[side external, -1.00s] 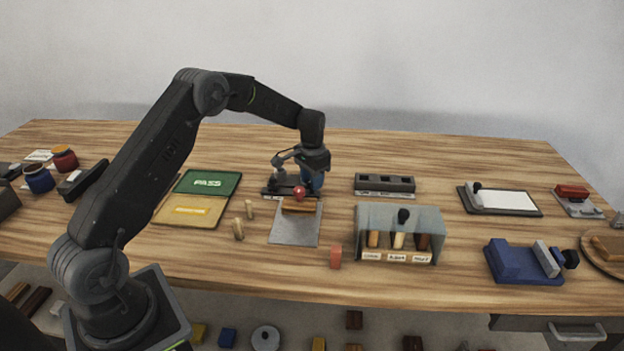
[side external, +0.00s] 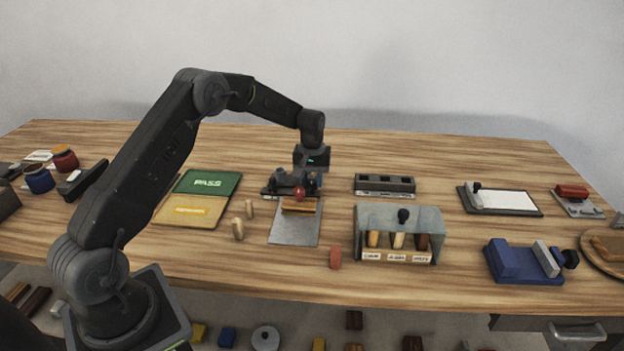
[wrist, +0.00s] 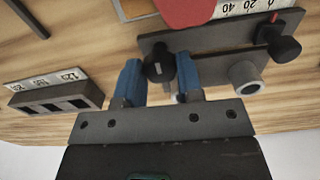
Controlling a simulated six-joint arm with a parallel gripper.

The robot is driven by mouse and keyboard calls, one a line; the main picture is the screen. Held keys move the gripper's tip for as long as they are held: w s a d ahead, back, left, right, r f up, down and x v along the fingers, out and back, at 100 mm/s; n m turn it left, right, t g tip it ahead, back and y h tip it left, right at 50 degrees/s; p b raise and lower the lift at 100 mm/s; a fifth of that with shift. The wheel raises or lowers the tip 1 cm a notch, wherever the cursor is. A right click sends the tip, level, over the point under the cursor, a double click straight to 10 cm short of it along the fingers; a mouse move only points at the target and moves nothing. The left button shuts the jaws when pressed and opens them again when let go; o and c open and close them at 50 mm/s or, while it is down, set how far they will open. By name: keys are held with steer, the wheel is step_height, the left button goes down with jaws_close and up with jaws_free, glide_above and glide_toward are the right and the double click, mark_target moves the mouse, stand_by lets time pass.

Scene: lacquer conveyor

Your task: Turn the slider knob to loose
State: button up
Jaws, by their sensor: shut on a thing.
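A dark gauge fixture (side external: 268,192) stands behind a grey plate, with a red ball-shaped knob (side external: 299,193) at its front. In the wrist view its dark base (wrist: 215,38) carries a black knob (wrist: 158,64), a second black knob (wrist: 284,50) at the right with a red mark, and a pale ring-ended cylinder (wrist: 245,75). My gripper (wrist: 159,76) has its blue fingers shut on the first black knob, one on each side. In the side view my gripper (side external: 309,181) points down at the fixture and partly hides it. I cannot read a "loose" mark.
A wooden block (side external: 299,206) lies on the grey plate (side external: 294,232) in front. Small pegs (side external: 238,229) stand left of the plate.

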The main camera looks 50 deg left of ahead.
mark_target(312, 181)
steer(key=shift+r+n, duration=0.1)
steer(key=shift+n, duration=0.2)
steer(key=o, duration=0.9)
steer(key=shift+o, duration=0.2)
step_height(312, 181, up, 14)
stand_by(0.4)
